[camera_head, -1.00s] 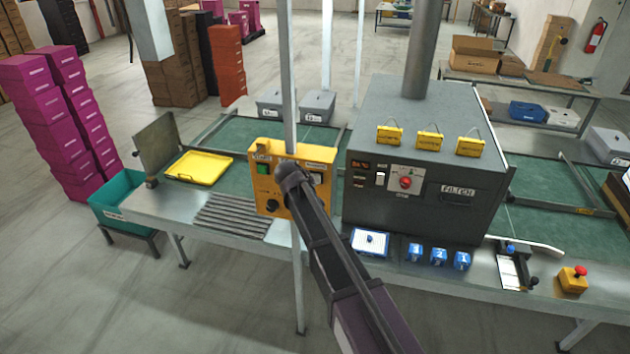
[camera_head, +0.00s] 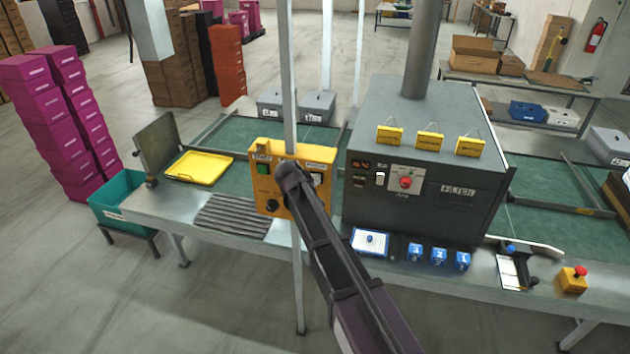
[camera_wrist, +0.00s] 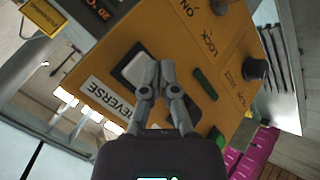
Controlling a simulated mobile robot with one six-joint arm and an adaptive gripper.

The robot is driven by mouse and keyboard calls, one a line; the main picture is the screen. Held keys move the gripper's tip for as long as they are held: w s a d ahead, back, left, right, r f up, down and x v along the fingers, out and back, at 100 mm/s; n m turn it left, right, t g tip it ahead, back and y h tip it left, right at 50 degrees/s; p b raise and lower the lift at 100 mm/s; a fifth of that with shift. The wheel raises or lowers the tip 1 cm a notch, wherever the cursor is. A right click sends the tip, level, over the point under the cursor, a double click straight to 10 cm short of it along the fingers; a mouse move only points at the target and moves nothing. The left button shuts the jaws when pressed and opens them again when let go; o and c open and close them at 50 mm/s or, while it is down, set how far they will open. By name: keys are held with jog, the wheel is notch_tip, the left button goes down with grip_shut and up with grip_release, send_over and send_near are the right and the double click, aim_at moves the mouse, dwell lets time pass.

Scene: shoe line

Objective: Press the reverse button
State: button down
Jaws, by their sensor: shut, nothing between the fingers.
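The yellow control box (camera_head: 264,182) is fixed at a post above the conveyor table. In the wrist view it fills the middle, tilted, and its REVERSE label (camera_wrist: 107,100) is readable. A pale, dark-framed button (camera_wrist: 133,66) sits beside that label; it also shows just right of my wrist in the head view (camera_head: 318,179). My gripper (camera_wrist: 159,72) is shut and empty. Its fingertips are in front of the box, overlapping the right edge of the pale button's frame. I cannot tell whether they touch it. In the head view my wrist hides the fingertips.
A green button (camera_head: 262,169) and a dark knob (camera_head: 272,206) are on the box's left side. The grey machine (camera_head: 430,150) stands close on the right. A thin grey post (camera_head: 289,80) rises behind the box. A yellow tray (camera_head: 199,167) lies left.

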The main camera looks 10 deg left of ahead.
jog(key=shift+w, duration=0.15)
jog(key=shift+w, duration=0.3)
